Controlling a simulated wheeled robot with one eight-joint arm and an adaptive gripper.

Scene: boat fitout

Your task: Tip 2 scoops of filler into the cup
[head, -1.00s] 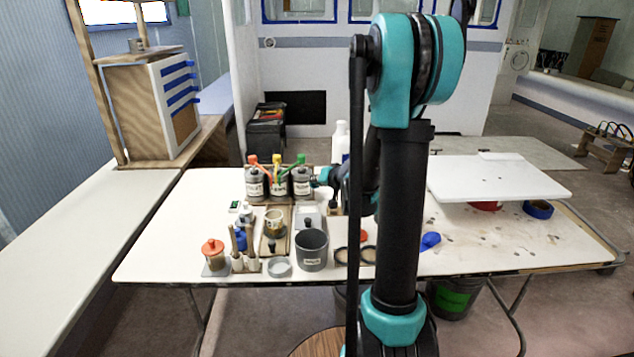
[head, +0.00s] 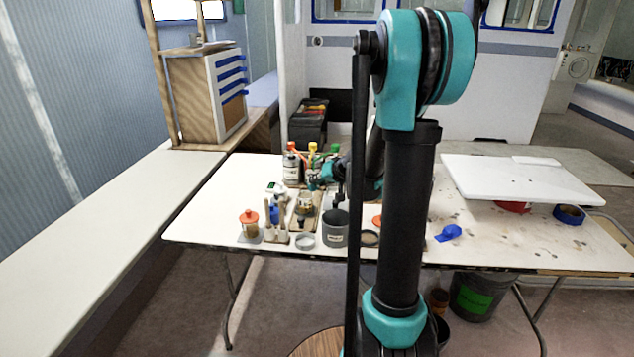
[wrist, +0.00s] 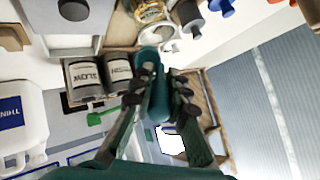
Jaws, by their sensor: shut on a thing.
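The cup (head: 305,203) stands on a wooden-edged board in the middle of the cluster on the bench. In the wrist view it shows at the top edge (wrist: 150,12), with amber contents. My gripper (head: 318,184) is just behind and above the cup, in front of the pump cans. In the wrist view my gripper (wrist: 152,85) is shut on a teal, round-ended thing (wrist: 150,60), seemingly the scoop. Whether it holds filler is hidden.
Grey pump cans (wrist: 84,77), one marked SLOW, stand behind the cup. A white THINNER jug (wrist: 18,115) is beside them. An orange-lidded jar (head: 249,226), a stick holder (head: 277,237) and a grey lid (head: 305,241) line the front. A white board (head: 520,180) lies right.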

